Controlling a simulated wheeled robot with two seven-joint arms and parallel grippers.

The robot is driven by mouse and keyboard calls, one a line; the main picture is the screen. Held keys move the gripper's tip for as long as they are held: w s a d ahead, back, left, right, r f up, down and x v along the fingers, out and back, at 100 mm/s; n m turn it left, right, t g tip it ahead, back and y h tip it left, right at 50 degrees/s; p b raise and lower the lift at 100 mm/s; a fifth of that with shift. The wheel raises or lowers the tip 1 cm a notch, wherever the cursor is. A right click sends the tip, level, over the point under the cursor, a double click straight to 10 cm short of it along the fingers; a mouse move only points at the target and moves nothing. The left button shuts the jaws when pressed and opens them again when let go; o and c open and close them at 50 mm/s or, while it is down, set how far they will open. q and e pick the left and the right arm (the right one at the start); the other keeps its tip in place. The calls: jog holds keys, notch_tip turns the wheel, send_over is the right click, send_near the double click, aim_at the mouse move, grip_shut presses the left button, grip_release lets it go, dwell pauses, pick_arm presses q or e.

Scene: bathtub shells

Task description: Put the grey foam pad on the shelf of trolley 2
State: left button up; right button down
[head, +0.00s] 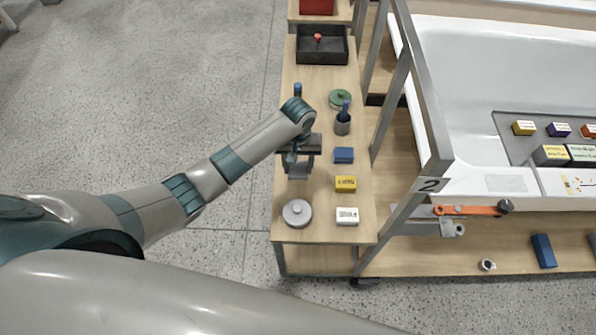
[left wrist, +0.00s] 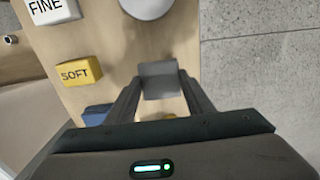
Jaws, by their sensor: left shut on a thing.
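The grey foam pad (head: 298,173) is a small grey block between the fingers of my left gripper (head: 297,167), above the wooden side table. In the left wrist view, the pad (left wrist: 159,80) sits between the fingertips of the left gripper (left wrist: 160,88), which is shut on it. Trolley 2 is the metal frame with the "2" plate (head: 430,185), to the right of the gripper, carrying a white bathtub shell. Its low wooden shelf (head: 450,262) shows under the tub; the frame and tub hide part of it. My right gripper is not in view.
The side table holds a yellow SOFT block (head: 345,183), a white FINE block (head: 347,215), a blue block (head: 343,155), a grey round lidded tin (head: 297,212) and a dark cup (head: 342,123). A blue box (head: 543,250) and small ring (head: 487,265) lie on the shelf. An orange-handled tool (head: 470,210) sits above it.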

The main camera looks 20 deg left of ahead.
aim_at(298, 169)
pick_arm(q)
jog(key=shift+f, duration=0.55)
jog(key=shift+f+p, duration=0.5)
jog(key=shift+f, duration=0.9)
jog(key=shift+f, duration=0.25)
jog(key=o, duration=1)
jog(key=shift+r, duration=0.1)
